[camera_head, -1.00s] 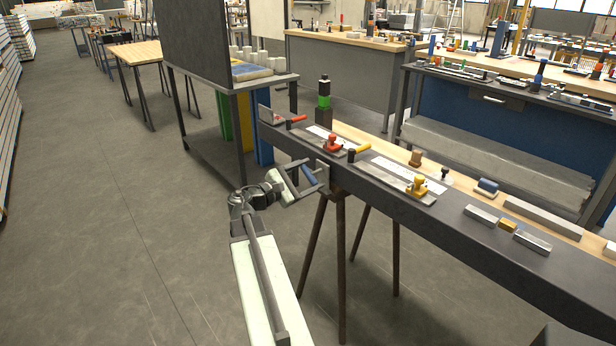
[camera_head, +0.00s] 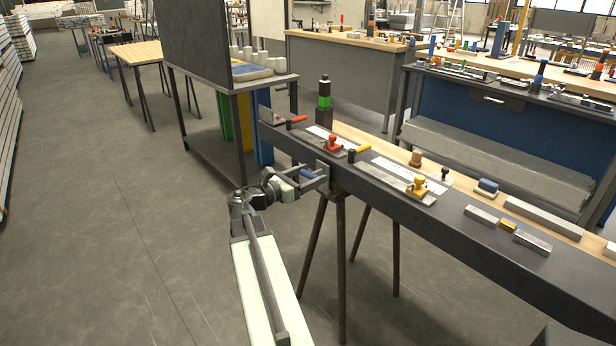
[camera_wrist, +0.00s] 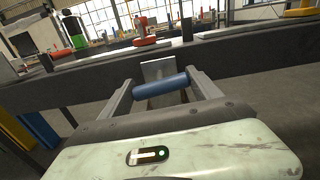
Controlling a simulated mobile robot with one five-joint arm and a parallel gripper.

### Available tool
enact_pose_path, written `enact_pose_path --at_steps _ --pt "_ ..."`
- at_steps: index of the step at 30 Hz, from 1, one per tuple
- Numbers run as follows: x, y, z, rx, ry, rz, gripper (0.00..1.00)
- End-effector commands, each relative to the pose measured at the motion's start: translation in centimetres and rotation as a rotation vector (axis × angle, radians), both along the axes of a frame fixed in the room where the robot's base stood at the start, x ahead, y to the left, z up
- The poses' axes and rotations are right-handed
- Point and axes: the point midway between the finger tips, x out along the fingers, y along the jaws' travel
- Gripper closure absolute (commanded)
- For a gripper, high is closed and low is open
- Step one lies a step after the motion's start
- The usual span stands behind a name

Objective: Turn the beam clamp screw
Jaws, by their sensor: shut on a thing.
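The clamp screw's blue handle (camera_wrist: 161,86) is a short bar lying across between my two fingers in the wrist view. It also shows small in the head view (camera_head: 307,174), at the side of the dark beam (camera_head: 400,200). My gripper (camera_wrist: 163,88) is shut on the blue handle, one finger at each end. In the head view my gripper (camera_head: 309,178) reaches the beam's near side from the left. A grey metal clamp piece (camera_wrist: 158,68) stands behind the handle against the beam. The screw thread is hidden.
A red-knobbed tool (camera_head: 332,144) and a yellow-knobbed tool (camera_head: 418,187) sit on plates on top of the beam. A black and green post (camera_head: 324,100) stands behind. Dark trestle legs (camera_head: 341,260) are below. The floor (camera_head: 120,230) at left is clear.

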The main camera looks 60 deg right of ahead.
Motion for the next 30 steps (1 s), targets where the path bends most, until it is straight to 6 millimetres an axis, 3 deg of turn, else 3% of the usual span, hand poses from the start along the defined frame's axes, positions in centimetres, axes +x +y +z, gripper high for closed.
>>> enact_pose_path --at_steps 14,15,17,26,30 --pt "0.3 -0.1 0.1 0.002 0.016 0.008 0.68" --pt "0.3 -0.1 0.1 0.002 0.016 0.008 0.22" --pt "0.2 -0.1 0.1 0.002 0.015 0.007 0.07" --pt "0.1 0.0 0.0 0.004 0.014 0.003 0.07" --pt "0.6 1.5 0.0 0.004 0.014 0.004 0.07"
